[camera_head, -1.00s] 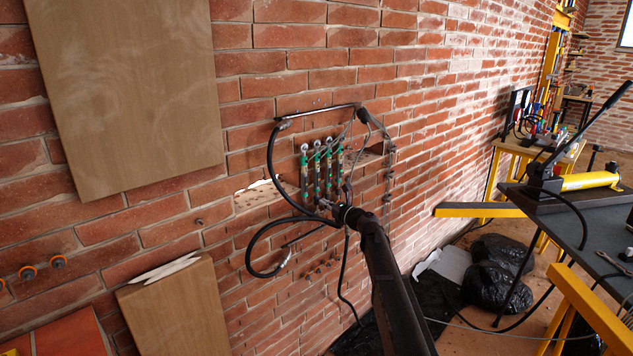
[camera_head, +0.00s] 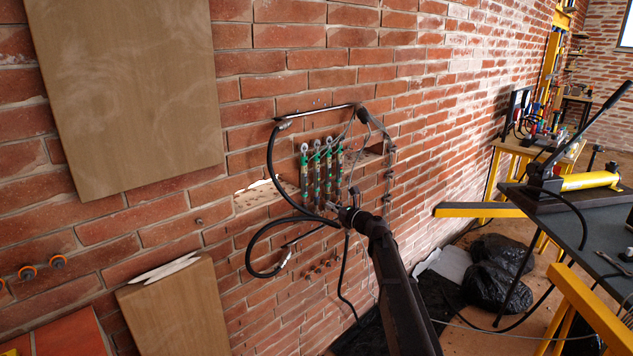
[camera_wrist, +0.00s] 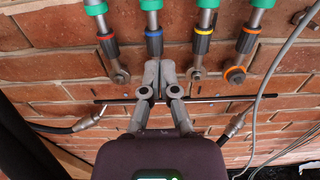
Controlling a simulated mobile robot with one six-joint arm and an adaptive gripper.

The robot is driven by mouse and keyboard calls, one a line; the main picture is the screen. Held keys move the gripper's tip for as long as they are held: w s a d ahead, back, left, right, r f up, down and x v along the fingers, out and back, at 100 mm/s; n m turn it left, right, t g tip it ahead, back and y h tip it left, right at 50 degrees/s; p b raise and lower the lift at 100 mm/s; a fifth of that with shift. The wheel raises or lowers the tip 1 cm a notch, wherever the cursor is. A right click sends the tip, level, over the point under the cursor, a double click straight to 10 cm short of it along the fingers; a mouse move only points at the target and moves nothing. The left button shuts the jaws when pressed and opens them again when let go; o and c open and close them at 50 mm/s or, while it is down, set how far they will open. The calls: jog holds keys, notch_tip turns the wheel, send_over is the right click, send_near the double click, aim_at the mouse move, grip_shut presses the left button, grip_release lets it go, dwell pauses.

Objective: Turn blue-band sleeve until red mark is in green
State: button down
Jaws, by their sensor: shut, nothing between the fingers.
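The blue-band sleeve (camera_wrist: 153,42) is a dark cylinder with a blue ring, second from left in the wrist view, hanging below a green collar (camera_wrist: 152,5). My gripper (camera_wrist: 160,62) is shut and empty, its fingertips at or just below the sleeve's lower end. I cannot tell whether they touch it. They hide the fitting under the sleeve. In the head view my gripper (camera_head: 330,206) is at the lower end of the row of green-banded columns (camera_head: 320,170). I cannot make out a red mark or a green zone on a gauge.
Sleeves with a red-orange band (camera_wrist: 107,37), a yellow band (camera_wrist: 203,30) and an orange band (camera_wrist: 249,30) stand close on either side. A thin dark bar (camera_wrist: 230,98) crosses behind my fingers. Black hoses (camera_head: 268,180) loop beside the columns, and a grey cable runs at right.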

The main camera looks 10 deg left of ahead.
jog(key=shift+v, duration=2.15)
jog(key=shift+r, duration=0.1)
